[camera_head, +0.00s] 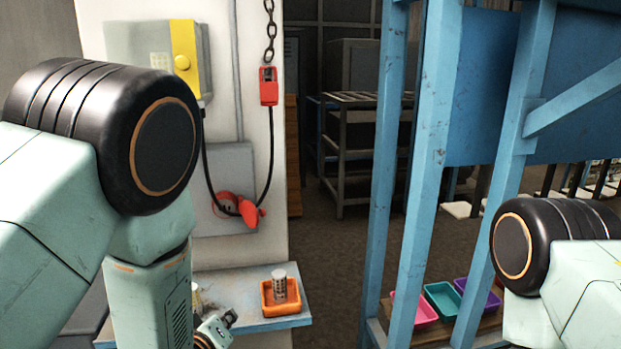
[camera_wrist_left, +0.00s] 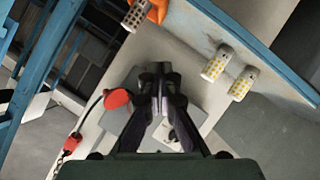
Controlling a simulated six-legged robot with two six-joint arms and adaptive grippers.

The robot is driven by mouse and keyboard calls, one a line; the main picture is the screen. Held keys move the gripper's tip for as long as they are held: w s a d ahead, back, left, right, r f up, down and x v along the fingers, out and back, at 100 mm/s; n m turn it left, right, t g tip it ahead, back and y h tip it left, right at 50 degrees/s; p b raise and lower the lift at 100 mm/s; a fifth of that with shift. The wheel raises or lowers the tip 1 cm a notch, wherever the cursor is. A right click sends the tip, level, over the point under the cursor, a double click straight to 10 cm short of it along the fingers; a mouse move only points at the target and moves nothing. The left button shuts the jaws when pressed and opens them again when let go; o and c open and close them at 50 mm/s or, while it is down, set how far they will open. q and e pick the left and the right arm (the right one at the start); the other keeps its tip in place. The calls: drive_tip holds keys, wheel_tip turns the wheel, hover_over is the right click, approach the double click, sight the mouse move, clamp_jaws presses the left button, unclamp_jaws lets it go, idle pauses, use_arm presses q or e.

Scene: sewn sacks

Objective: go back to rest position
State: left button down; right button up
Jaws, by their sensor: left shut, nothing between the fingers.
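My left gripper (camera_head: 217,329) is low in the head view, in front of the blue-edged shelf, partly cut off by the bottom edge. In the left wrist view its two dark fingers (camera_wrist_left: 160,75) are together with nothing between them. My left arm's large black joint fills the left of the head view. My right arm shows only its black joint and pale green links at the right edge; its gripper is out of view.
An orange bin (camera_head: 281,305) holding a patterned cylinder (camera_head: 279,283) sits on the shelf (camera_head: 250,335). Two more cylinders (camera_wrist_left: 217,63) (camera_wrist_left: 243,82) show in the left wrist view. A blue steel frame (camera_head: 420,170) stands right of centre, with coloured bins (camera_head: 443,301) low behind.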

use_arm(q)
drive_tip(key=s+a+f+m+g+b, duration=0.2)
drive_tip(key=s+f+g+b, duration=0.1)
drive_tip(key=s+f, duration=0.7)
drive_tip(key=s+a+f+m+g+b, duration=0.2)
drive_tip(key=s+f+g, duration=0.3)
drive_tip(key=s+f, duration=0.4)
drive_tip(key=s+a+f+m+g+y+b, duration=0.1)
drive_tip(key=s+f+g+b, duration=0.4)
drive_tip(key=s+f, duration=0.5)
drive_tip(key=s+a+m, duration=0.1)
drive_tip(key=s, duration=0.5)
drive_tip(key=shift+s+f+m, duration=0.3)
drive_tip(key=shift+f, duration=0.05)
drive_tip(key=shift+s+a, duration=0.1)
drive_tip(key=shift+s+a, duration=0.1)
